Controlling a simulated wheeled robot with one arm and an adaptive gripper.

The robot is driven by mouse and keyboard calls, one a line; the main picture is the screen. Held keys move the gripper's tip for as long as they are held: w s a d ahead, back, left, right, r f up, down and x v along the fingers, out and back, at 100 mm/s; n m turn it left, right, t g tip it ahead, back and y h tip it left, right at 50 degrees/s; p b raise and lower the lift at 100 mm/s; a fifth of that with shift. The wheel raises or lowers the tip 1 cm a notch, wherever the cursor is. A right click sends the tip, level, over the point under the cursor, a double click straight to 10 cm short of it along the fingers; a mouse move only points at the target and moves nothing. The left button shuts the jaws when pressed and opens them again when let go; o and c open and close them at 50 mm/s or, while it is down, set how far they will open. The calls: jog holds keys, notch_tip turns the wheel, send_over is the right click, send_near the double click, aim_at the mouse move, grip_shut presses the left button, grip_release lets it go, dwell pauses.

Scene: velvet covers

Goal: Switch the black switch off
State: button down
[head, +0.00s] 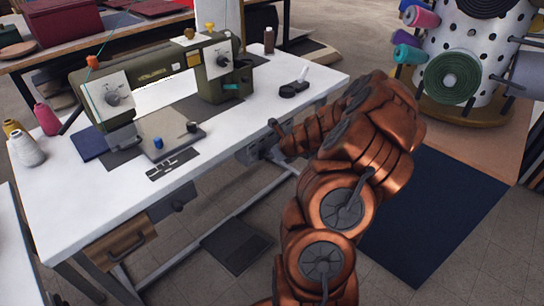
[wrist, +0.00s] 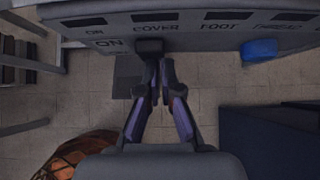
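The black switch (wrist: 149,46) shows in the wrist view on the grey panel (wrist: 205,36), right of a large "ON" label. My gripper (wrist: 160,62) is just in front of it, with its two fingers drawn together at the tips and nothing visible between them. The fingertips overlap the switch's lower edge in the picture, so I cannot tell whether they touch it. In the head view my gripper (head: 274,130) is at the table's right front edge, beside the grey control box (head: 250,151). The switch's exact position is hard to read.
A blue switch (wrist: 260,50) sits farther right on the panel. The white table (head: 85,202) carries a green sewing machine (head: 150,75). A drawer (head: 128,238) hangs below its front edge. A pegboard drum with thread spools (head: 453,76) stands at right. A dark mat (head: 435,215) covers open floor.

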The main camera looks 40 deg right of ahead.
jog(key=shift+w+a+r+p, duration=0.15)
jog(key=shift+r+p, duration=0.35)
jog(key=shift+r, duration=0.1)
jog(key=shift+w+a+r+p, duration=0.1)
jog(key=shift+w+r+p, duration=0.05)
jog(key=shift+r+p, duration=0.35)
jog(key=shift+s, duration=0.1)
jog(key=shift+s+a+r, duration=0.1)
jog(key=shift+s, duration=0.15)
jog(key=s+f+p+v, duration=0.1)
jog(key=v, duration=1.1)
jog(key=shift+s+d+p, duration=0.25)
jog(key=shift+p, duration=0.15)
